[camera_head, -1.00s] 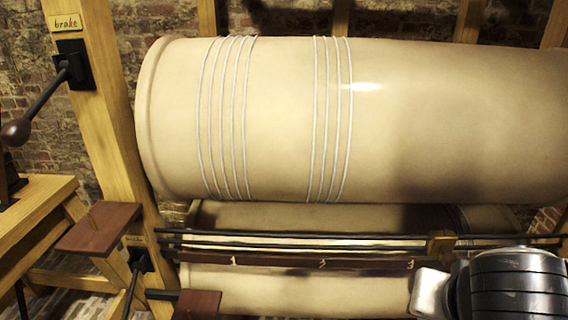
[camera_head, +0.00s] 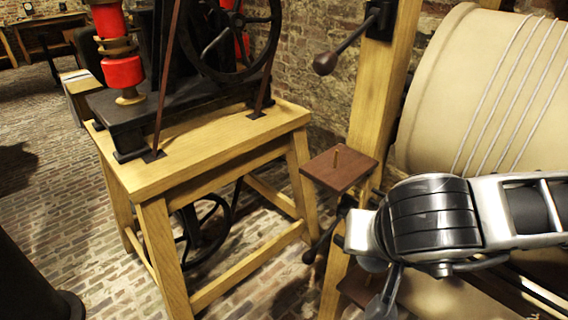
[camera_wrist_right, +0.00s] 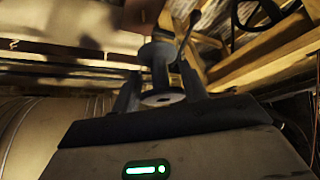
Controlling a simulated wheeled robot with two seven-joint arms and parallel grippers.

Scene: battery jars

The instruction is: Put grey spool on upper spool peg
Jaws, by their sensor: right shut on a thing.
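The grey spool (camera_wrist_right: 158,60) stands between the fingers of my right gripper (camera_wrist_right: 157,78) in the right wrist view; the gripper is shut on it. In the head view my right arm reaches in from the right, and the right gripper (camera_head: 384,298) points down near the bottom edge. The spool is not clearly visible there. The upper spool peg (camera_head: 337,158) is a short wooden pin standing on a small red-brown shelf (camera_head: 325,174) on the wooden post. The peg is empty, above and left of the gripper. My left gripper is out of view.
A lower red-brown shelf (camera_head: 358,290) is partly hidden behind my right gripper. A brake lever (camera_head: 340,52) sticks out above the upper shelf. A wooden bench (camera_head: 200,150) with a wheel machine stands left. The large cream drum (camera_head: 470,100) is at right.

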